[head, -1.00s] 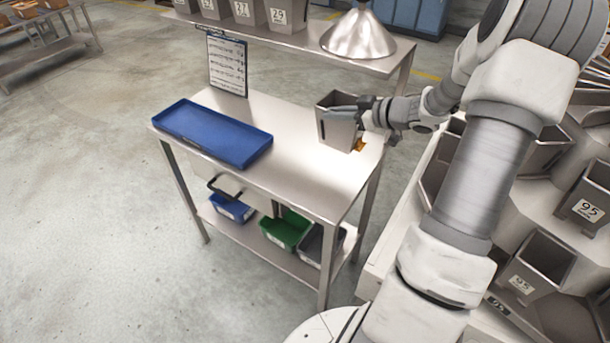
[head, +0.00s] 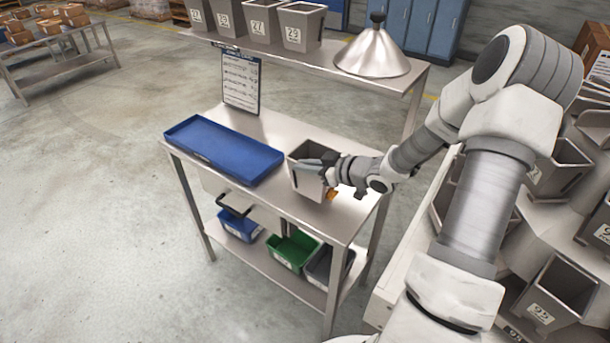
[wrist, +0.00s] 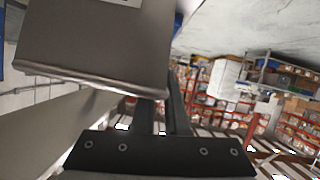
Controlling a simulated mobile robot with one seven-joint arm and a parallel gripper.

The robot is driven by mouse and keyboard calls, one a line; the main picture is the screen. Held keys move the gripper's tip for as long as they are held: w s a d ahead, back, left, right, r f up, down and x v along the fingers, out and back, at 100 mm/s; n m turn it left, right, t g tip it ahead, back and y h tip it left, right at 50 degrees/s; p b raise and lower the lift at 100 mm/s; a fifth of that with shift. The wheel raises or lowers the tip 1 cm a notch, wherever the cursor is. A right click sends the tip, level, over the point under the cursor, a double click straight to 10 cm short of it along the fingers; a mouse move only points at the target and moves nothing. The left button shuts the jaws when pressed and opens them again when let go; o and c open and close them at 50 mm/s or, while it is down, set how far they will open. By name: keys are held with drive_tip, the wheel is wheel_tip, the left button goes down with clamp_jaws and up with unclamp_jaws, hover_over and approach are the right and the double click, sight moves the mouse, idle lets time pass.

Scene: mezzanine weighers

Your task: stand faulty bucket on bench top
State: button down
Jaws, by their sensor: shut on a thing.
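A grey metal bucket (head: 308,180) is upright at the right part of the steel bench top (head: 275,195). My gripper (head: 322,165) is shut on the bucket's right side near its rim. In the wrist view the bucket (wrist: 95,45) fills the upper left, and the gripper's dark fingers (wrist: 170,110) reach up to it. An orange patch shows low on the bucket's right side, partly behind the gripper. Whether the bucket's base touches the bench top cannot be told for sure.
A blue tray (head: 222,149) lies on the left of the bench. A document board (head: 241,80) stands at its back. An upper shelf holds several numbered buckets and a metal cone (head: 373,52). The lower shelf holds blue, green (head: 292,250) and grey bins. The bench front middle is clear.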

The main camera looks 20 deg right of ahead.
sight(290, 172)
drive_tip(key=shift+f, duration=1.45)
drive_tip(key=c, duration=0.9)
unclamp_jaws()
drive_tip(key=shift+c, duration=0.2)
drive_tip(key=shift+r, duration=0.2)
drive_tip(key=v, duration=1.2)
drive_tip(key=shift+p, duration=0.45)
